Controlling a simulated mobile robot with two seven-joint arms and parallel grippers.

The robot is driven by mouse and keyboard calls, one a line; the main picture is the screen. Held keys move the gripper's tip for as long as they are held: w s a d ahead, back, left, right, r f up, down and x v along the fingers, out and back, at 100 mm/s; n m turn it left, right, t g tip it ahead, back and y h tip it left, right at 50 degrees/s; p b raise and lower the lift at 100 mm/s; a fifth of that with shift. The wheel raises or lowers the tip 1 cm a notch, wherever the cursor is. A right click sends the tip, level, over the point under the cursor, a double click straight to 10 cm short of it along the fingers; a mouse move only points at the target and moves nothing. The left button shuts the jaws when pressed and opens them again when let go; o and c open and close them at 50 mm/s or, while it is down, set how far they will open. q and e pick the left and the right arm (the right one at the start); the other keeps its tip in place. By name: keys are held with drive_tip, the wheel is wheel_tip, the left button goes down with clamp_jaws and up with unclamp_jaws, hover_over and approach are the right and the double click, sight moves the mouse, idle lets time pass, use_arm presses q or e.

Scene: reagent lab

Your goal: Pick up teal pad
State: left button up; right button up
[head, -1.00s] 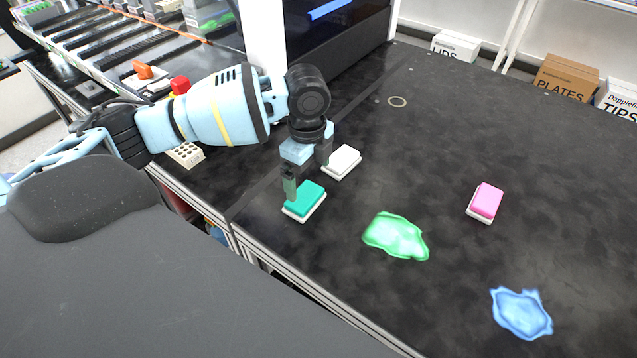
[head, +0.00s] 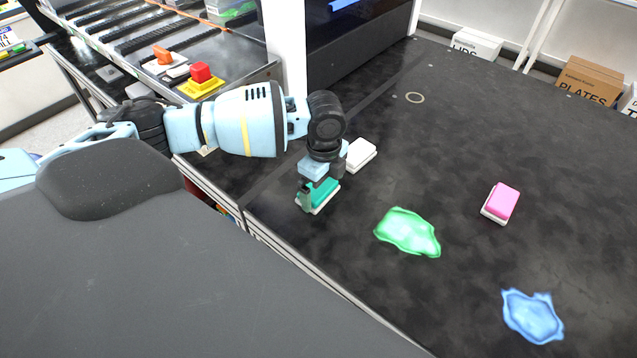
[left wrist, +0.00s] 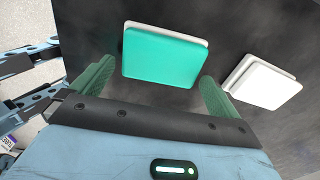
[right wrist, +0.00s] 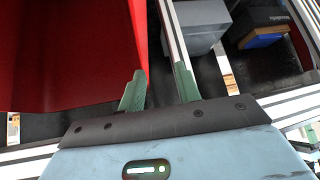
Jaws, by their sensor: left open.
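The teal pad (head: 322,193) has a white base and lies on the black bench near its front left edge. It also shows in the left wrist view (left wrist: 162,60), ahead of and between my fingers. My left gripper (head: 321,192) is open and points down over the pad; in the left wrist view its green fingers (left wrist: 153,83) stand on either side of the pad's near end. Whether they touch it cannot be told. My right gripper (right wrist: 160,85) is open and empty, away from the bench top in the right wrist view.
A white pad (head: 361,155) lies close behind the teal one, also in the left wrist view (left wrist: 262,82). A pink pad (head: 501,202), a green spill (head: 408,232) and a blue spill (head: 532,316) lie to the right. Boxes (head: 588,80) stand at the back.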

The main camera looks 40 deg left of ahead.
use_arm(q)
drive_tip(key=shift+f, duration=0.4)
drive_tip(key=c, duration=0.9)
drive_tip(key=shift+r, duration=0.1)
